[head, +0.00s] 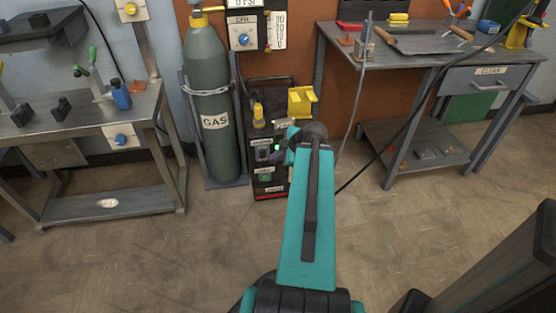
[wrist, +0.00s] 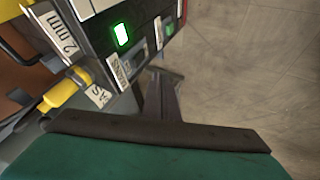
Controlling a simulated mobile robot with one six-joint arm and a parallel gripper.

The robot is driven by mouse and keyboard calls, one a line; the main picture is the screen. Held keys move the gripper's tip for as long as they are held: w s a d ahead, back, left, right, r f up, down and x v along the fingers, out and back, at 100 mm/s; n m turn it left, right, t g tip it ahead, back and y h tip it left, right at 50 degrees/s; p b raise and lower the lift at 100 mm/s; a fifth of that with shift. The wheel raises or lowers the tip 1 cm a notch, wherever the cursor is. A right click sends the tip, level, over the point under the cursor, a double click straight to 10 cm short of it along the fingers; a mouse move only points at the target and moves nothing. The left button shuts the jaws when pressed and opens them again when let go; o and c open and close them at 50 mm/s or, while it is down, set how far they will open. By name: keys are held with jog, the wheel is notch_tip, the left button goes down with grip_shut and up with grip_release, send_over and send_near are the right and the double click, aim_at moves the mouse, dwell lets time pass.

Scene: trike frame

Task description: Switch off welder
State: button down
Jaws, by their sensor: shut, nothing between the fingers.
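The welder (head: 270,185) is a dark box standing on the floor beside the gas cylinder. A green light glows on its front, and it shows in the wrist view as a lit green square (wrist: 121,34). In the wrist view a small panel part, perhaps a switch (wrist: 136,62), sits below the light beside a white label; its setting is unclear. My gripper (wrist: 165,78) is shut and empty, close to the panel's edge; I cannot tell whether it touches. In the head view my teal arm reaches to the welder's right side and hides part of its front.
A grey gas cylinder (head: 212,110) stands left of the welder. A metal bench (head: 75,125) is at the left and a workbench (head: 440,58) with tools is at the right. A black cable (head: 385,145) runs to the floor at right.

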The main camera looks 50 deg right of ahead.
aim_at(263, 154)
jog(key=shift+b+x, duration=0.95)
jog(key=shift+b, duration=2.05)
jog(key=w+d+f+b, duration=0.2)
jog(key=w+f+b, duration=0.1)
jog(key=w, duration=0.3)
jog(key=shift+d+f, duration=0.15)
jog(key=shift+d, duration=0.05)
jog(key=shift+d, duration=0.1)
